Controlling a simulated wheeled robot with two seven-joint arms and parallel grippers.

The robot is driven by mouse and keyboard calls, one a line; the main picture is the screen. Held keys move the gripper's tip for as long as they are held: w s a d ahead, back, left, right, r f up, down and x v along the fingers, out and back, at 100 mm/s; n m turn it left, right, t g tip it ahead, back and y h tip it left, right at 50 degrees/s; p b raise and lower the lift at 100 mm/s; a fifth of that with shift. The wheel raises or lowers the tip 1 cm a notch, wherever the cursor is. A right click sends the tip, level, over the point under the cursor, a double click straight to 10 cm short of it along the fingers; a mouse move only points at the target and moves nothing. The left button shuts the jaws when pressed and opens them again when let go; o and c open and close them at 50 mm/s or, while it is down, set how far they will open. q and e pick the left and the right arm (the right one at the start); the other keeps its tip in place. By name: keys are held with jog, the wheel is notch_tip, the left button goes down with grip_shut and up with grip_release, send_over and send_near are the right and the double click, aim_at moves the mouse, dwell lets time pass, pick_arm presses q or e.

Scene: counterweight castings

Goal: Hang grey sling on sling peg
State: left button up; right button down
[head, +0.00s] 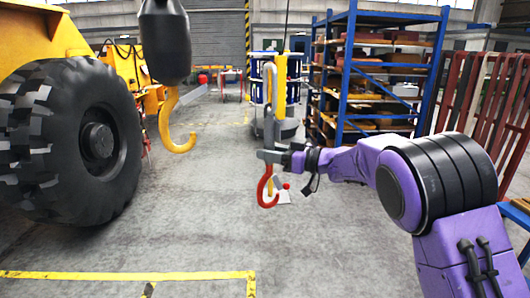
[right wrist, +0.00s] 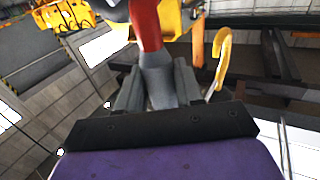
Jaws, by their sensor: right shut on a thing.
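The grey sling (head: 269,110) stands upright in my right gripper (head: 270,157), with a loop at its top and a red hook (head: 267,190) hanging below the jaws. In the right wrist view, the jaws (right wrist: 158,95) are shut on the grey body (right wrist: 157,75), and the red part (right wrist: 147,25) extends beyond it. A yellow upright (head: 281,85) shows just behind the sling. I cannot tell whether it carries the sling peg, and no peg is clearly visible. My left gripper is out of view.
A yellow crane hook (head: 174,125) hangs from a black block (head: 164,40), left of my gripper. A large black wheel (head: 70,140) of a yellow machine stands at left. A blue rack (head: 350,80) and red frames (head: 490,100) stand at right. The floor in front is clear.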

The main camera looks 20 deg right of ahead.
jog(key=shift+d+r+p, duration=0.2)
jog(key=shift+d+p, duration=0.4)
jog(key=shift+d, duration=1.95)
